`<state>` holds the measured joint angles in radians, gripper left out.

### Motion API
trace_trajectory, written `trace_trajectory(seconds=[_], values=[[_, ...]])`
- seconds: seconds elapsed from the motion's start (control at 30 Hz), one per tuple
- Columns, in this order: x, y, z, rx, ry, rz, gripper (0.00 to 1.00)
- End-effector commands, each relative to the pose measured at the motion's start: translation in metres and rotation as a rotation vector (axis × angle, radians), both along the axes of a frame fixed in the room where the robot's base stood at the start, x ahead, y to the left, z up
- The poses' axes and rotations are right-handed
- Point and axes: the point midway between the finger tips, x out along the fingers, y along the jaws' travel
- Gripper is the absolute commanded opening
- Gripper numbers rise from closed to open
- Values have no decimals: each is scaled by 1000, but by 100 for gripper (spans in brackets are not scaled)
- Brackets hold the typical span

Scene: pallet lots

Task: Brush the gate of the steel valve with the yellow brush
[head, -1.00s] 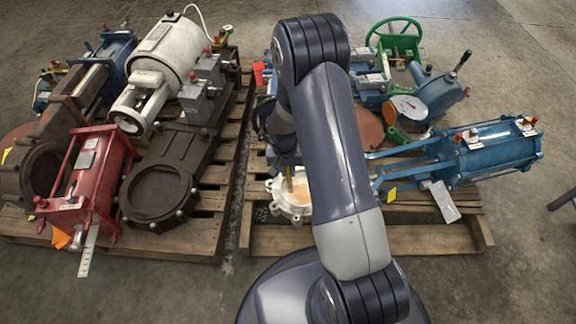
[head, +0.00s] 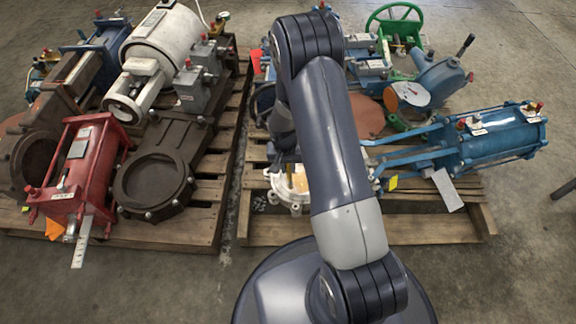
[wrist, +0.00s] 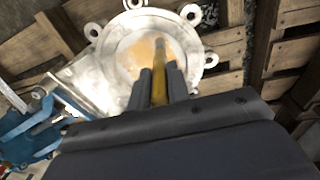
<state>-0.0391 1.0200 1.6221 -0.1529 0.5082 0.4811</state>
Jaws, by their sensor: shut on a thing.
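My gripper (wrist: 158,84) is shut on the yellow brush (wrist: 160,55), which points up between the fingers in the wrist view. The steel valve (wrist: 205,60) is a pale round body with bolt lugs. Its round gate (wrist: 125,40) bears an orange-brown patch (wrist: 139,55). The brush lies across the gate in the picture; I cannot tell whether its tip touches. In the head view the valve (head: 291,197) sits on the right pallet, partly hidden by my arm, with a bit of the brush (head: 289,170) above it.
Blue cylinder valve (head: 500,140) lies right of my arm, with a green handwheel (head: 394,22) behind. The left pallet (head: 215,205) carries a red actuator (head: 75,165), a dark gate valve (head: 155,180) and a white cylinder (head: 165,45). Bare floor surrounds the pallets.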

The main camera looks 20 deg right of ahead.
Motion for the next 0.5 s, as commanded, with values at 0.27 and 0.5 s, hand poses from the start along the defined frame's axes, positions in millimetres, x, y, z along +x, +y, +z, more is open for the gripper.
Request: trace_trajectory(seconds=[0.27,0.5], values=[[0,0,0,0,0,0,0],[0,0,-4,0,0,0,0]])
